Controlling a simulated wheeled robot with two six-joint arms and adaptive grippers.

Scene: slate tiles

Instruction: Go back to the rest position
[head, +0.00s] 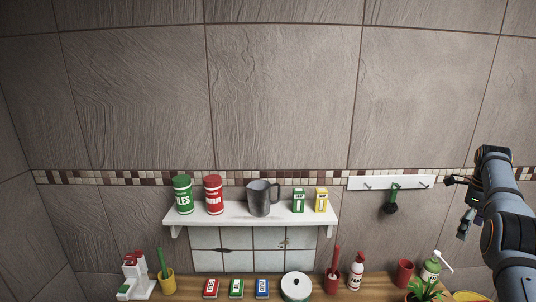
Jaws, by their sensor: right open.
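My right gripper (457,206) is at the right side of the head view, at the end of my blue and black arm. Its jaws are open and it seems to hold nothing. My left gripper is not in view.
A white wall shelf (250,217) bears a green tin (183,195), a red tin (213,195), a dark grey mug (261,199) and two small boxes. Below, a wooden counter (190,286) holds a lidded white pot (296,288), bottles, cups and a plant (424,290).

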